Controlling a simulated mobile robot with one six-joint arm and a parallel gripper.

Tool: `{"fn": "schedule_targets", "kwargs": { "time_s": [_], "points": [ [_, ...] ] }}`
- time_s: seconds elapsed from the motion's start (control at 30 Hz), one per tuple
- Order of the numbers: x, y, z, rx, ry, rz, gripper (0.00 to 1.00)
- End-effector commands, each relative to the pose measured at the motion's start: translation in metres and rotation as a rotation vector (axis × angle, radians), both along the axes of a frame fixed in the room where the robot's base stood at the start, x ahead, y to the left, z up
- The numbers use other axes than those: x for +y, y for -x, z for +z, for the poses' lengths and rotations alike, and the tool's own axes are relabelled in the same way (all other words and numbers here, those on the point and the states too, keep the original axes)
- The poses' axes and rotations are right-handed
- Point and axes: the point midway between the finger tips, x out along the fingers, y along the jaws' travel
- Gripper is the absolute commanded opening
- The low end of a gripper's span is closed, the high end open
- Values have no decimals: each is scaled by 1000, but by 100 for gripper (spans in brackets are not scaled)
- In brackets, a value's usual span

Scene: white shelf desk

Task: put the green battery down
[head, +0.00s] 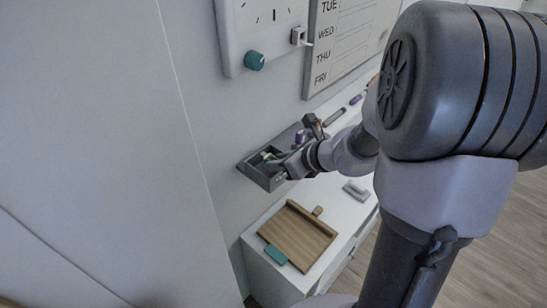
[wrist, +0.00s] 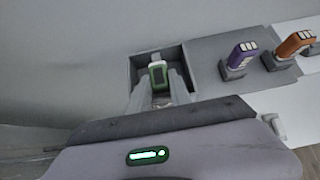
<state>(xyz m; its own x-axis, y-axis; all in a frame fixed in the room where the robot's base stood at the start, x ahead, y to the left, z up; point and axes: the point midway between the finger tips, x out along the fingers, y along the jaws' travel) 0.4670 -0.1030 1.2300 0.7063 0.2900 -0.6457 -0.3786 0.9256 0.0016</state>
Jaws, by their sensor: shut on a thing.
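The green battery (wrist: 158,74) is in the wrist view, between the fingers of my gripper (wrist: 160,88). My gripper is shut on it. The battery and fingertips are over or inside the open compartment of a dark grey box (wrist: 136,66). I cannot tell whether the battery touches the compartment floor. In the head view my gripper (head: 279,157) reaches in over the same grey box (head: 266,181) by the wall. The battery is too small to make out clearly there.
A purple battery (wrist: 242,54) and an orange one (wrist: 293,43) stand in holders right of the compartment. A wooden board (head: 297,236) lies on the white desk (head: 255,241), near a small grey object (head: 356,190). A panel with a teal knob (head: 254,61) is on the wall.

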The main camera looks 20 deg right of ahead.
Motion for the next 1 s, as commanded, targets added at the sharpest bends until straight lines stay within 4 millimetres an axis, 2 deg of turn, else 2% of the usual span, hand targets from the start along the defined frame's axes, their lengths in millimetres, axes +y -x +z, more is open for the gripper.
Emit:
{"fn": "schedule_targets", "kwargs": {
  "time_s": [0.73,0.77,0.83,0.87,1.0],
  "points": [
    [0,1,-13,1,1,1,0],
    [0,1,-13,1,1,1,28],
    [0,1,-14,3,1,1,42],
    [0,1,-14,3,1,1,46],
    [0,2,-15,5,1,2,46]
  ]
}}
